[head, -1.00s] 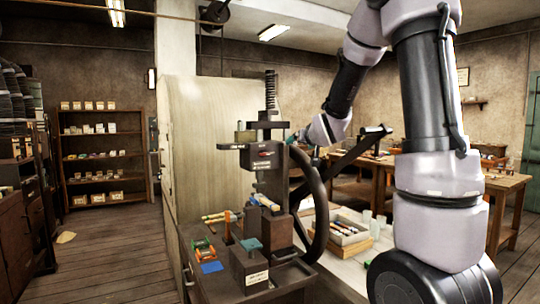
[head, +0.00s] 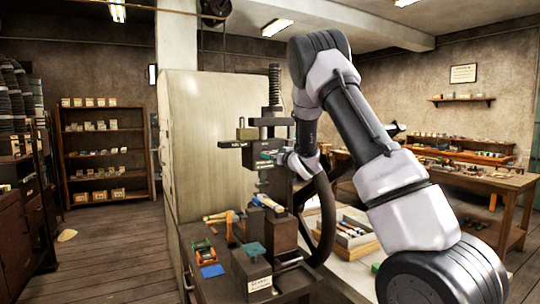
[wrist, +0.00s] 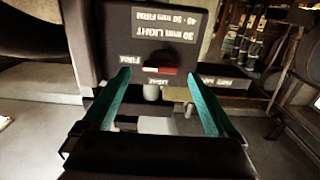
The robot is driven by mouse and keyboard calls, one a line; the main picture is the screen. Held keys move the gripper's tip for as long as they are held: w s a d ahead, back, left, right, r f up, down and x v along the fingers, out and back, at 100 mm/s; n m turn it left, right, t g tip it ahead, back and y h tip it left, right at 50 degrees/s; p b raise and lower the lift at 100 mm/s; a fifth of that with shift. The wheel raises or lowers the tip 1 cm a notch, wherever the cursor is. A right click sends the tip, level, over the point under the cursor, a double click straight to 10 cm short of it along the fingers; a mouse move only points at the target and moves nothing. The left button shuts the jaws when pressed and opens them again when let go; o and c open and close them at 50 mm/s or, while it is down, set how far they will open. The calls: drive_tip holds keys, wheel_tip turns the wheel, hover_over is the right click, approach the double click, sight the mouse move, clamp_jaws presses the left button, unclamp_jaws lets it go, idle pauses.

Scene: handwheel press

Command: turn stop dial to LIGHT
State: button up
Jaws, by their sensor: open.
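The press (head: 273,130) stands on the bench left of my arm, with a label plate on its head block. In the wrist view the dark label plate (wrist: 155,30) carries white tags, including "30 mm LIGHT" and "40-50 mm FIRM". Below them is the small stop dial (wrist: 162,70) with a red face. A "FIRM" tag is at its left and a "LIGHT" tag just below it. My gripper (wrist: 158,78) is open, its teal fingers on either side of the dial, with no clear contact. In the head view my gripper (head: 268,156) hides the dial.
A blue pad (head: 212,270) and small tools lie at front left. Shelves (head: 103,150) stand far behind.

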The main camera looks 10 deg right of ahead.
sight(267, 152)
drive_tip(key=shift+x, duration=1.7)
drive_tip(key=c, duration=1.4)
drive_tip(key=shift+o, duration=0.2)
drive_tip(key=shift+n, duration=0.3)
drive_tip(key=shift+f+n, duration=0.1)
drive_tip(key=shift+n, duration=8.5)
